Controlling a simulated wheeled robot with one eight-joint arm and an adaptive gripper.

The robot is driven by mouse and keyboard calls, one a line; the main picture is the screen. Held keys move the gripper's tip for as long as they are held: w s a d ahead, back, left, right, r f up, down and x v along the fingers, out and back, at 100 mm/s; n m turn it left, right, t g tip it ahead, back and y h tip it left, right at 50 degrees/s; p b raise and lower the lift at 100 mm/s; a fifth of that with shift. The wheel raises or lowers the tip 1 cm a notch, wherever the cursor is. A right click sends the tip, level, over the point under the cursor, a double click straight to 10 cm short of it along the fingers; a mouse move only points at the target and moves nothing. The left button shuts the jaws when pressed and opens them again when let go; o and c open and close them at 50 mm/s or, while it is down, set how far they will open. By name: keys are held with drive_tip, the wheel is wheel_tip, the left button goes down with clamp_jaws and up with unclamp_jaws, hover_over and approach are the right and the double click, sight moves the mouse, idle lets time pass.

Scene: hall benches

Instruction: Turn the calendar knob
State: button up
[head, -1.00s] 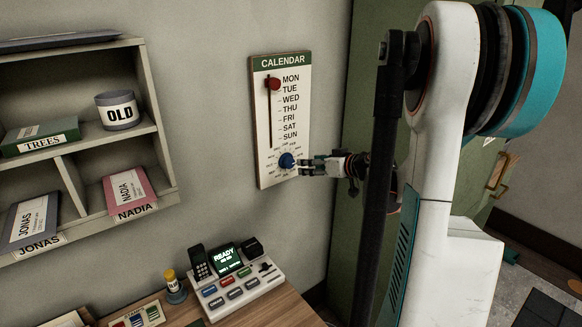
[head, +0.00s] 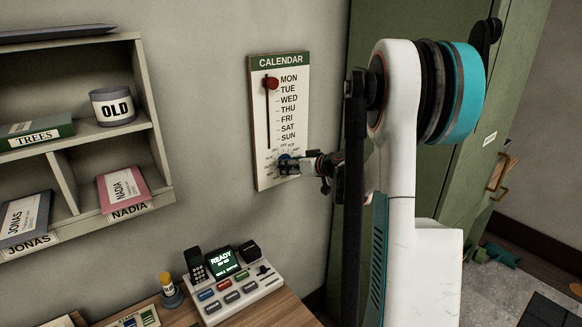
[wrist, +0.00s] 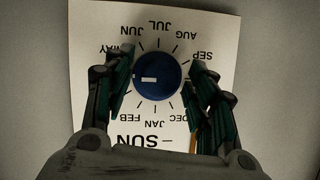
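The calendar board (head: 292,113) hangs on the wall, with a round blue calendar knob (head: 284,160) low on it. In the wrist view the knob (wrist: 165,88) is near the middle, and its white mark points to the picture's left, between FEB and MAY. The labels there are hidden by a finger. My gripper (head: 291,166) is at the board from the right. In the wrist view its fingers (wrist: 160,72) are open on both sides of the knob, with a gap showing on the right; the left finger is close to the knob's edge, and contact cannot be told.
A red slider (head: 271,83) sits at MON on the same board. A grey shelf (head: 160,150) with boxes is to the left. A button console (head: 236,283) stands on the desk below. A green cabinet (head: 420,215) stands behind my arm.

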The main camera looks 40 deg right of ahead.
drive_tip(key=shift+s, duration=0.1)
drive_tip(key=c, duration=0.9)
drive_tip(key=shift+o, duration=0.2)
drive_tip(key=shift+r, duration=0.1)
drive_tip(key=shift+m+y, duration=0.3)
drive_tip(key=shift+m, duration=0.1)
drive_tip(key=m+t+y+b, duration=0.1)
drive_tip(key=m, duration=0.2)
drive_tip(key=m+t+y+b, duration=0.1)
drive_tip(key=m+y+b, duration=0.1)
drive_tip(key=m, duration=0.1)
drive_tip(key=m+t+y+b, duration=0.1)
drive_tip(key=m+y, duration=0.1)
drive_tip(key=m, duration=0.2)
drive_tip(key=shift+d+f, duration=0.15)
drive_tip(key=shift+f, duration=0.05)
drive_tip(key=shift+m+t+b, duration=0.7)
drive_tip(key=shift+m+b, duration=0.1)
drive_tip(key=shift+m, duration=0.8)
drive_tip(key=shift+r, duration=0.1)
